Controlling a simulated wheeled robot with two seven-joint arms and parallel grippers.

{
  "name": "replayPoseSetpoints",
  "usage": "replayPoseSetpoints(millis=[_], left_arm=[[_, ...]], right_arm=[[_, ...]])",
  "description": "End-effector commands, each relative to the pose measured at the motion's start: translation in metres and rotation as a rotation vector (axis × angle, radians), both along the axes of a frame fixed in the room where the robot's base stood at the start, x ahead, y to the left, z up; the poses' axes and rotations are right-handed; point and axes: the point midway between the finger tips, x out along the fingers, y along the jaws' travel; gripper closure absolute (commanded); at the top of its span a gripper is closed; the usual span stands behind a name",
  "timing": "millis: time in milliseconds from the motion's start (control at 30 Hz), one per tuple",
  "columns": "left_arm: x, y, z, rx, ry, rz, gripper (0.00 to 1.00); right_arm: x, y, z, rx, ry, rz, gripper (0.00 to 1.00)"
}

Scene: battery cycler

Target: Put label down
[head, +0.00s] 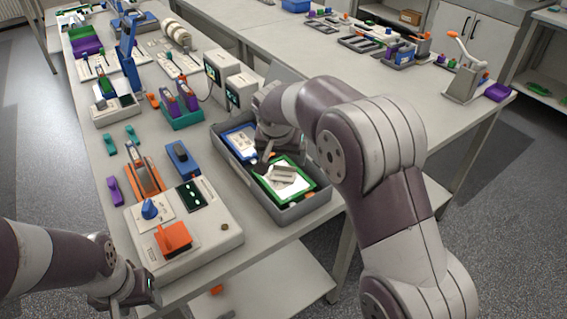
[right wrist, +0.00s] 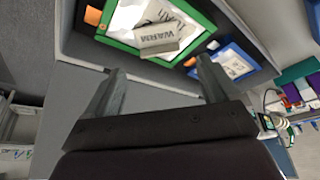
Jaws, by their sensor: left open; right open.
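A grey label reading WARM (right wrist: 160,40) lies on a green-framed piece with a white face (right wrist: 118,32). In the head view the label (head: 284,174) rests there too, inside the grey bin (head: 297,213). My right gripper (right wrist: 160,84) is open, with nothing between its fingers. Its fingertips are close to the green frame's edge and apart from the label. In the head view my right arm partly hides that gripper and the bin's far end. My left gripper (head: 146,289) is at the bench's front left corner, away from the label.
A blue-framed piece (head: 238,141) lies beside the green one in the bin. Left of the bin stands a pale device with a blue knob (head: 150,210) and an orange clamp (head: 173,238). Two boxes with screens (head: 222,74) stand behind the bin.

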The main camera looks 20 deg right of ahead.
Motion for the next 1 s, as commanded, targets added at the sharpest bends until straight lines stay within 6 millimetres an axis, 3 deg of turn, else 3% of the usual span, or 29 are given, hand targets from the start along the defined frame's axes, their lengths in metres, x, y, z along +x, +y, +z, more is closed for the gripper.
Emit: replayPoseSetpoints(millis=[200, 333, 467, 600, 767, 867, 1000], left_arm=[[0.000, 0.000, -0.001, 0.000, 0.000, 0.000, 0.44], [0.000, 0.000, -0.001, 0.000, 0.000, 0.000, 0.44], [0.000, 0.000, -0.001, 0.000, 0.000, 0.000, 0.44], [0.000, 0.000, -0.001, 0.000, 0.000, 0.000, 0.44], [0.000, 0.000, -0.001, 0.000, 0.000, 0.000, 0.44], [0.000, 0.000, -0.001, 0.000, 0.000, 0.000, 0.44], [0.000, 0.000, -0.001, 0.000, 0.000, 0.000, 0.44]], right_arm=[[-0.017, 0.008, 0.045, 0.000, -0.001, 0.000, 0.12], [-0.026, 0.009, 0.054, 0.000, 0.010, 0.010, 0.12], [-0.070, -0.003, 0.021, 0.008, 0.095, 0.126, 0.12], [-0.151, -0.018, -0.028, 0.035, 0.193, 0.298, 0.12], [-0.228, -0.027, -0.063, 0.055, 0.254, 0.419, 0.12], [-0.249, -0.029, -0.071, 0.059, 0.267, 0.451, 0.12], [-0.253, -0.029, -0.073, 0.059, 0.271, 0.459, 0.12]])
